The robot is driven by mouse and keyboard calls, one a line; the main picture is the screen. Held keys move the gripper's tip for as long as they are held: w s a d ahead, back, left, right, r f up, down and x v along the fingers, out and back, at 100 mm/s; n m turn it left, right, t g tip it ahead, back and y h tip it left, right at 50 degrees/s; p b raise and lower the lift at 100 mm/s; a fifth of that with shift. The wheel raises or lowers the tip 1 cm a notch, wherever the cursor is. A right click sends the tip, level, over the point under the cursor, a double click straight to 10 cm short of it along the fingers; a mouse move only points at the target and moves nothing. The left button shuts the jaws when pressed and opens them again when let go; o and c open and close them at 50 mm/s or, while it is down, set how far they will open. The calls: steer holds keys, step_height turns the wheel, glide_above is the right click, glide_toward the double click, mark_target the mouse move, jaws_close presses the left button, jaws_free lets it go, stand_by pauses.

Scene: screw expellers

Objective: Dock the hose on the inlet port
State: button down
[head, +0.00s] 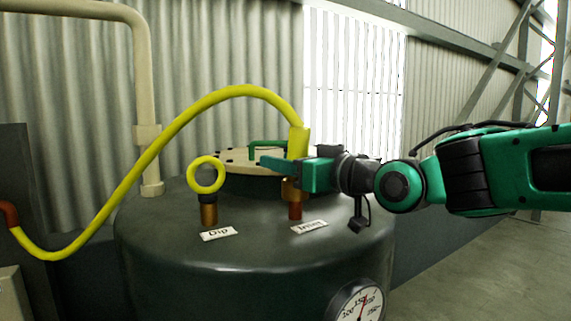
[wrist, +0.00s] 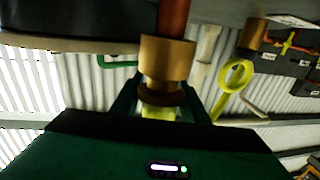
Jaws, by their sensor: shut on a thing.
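The yellow hose (head: 205,104) arches from the left to my gripper (head: 284,167), which is shut on its end. In the wrist view, my gripper (wrist: 158,106) has a finger on each side of the yellow hose end (wrist: 158,113). A brass collar (wrist: 167,58) sits at the hose end, in line with the red inlet port (wrist: 172,15). In the head view, the brass collar (head: 291,190) is right above the red inlet port (head: 295,211), upright. They appear to meet, but I cannot tell whether the collar is seated. The label (head: 309,227) beside it is hard to read.
The dark tank (head: 230,262) carries a brass port (head: 208,214) labelled "Dip" with a yellow ring (head: 206,174) on top, left of the inlet. A flanged lid (head: 232,161) with a green handle lies behind. A gauge (head: 358,302) is low in front. Floor at right is clear.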

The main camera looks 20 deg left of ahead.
steer(key=shift+f, duration=0.5)
steer(key=c, duration=1.3)
jaws_free()
steer(key=shift+c, duration=0.2)
steer(key=v, duration=1.1)
steer(key=shift+s, duration=0.15)
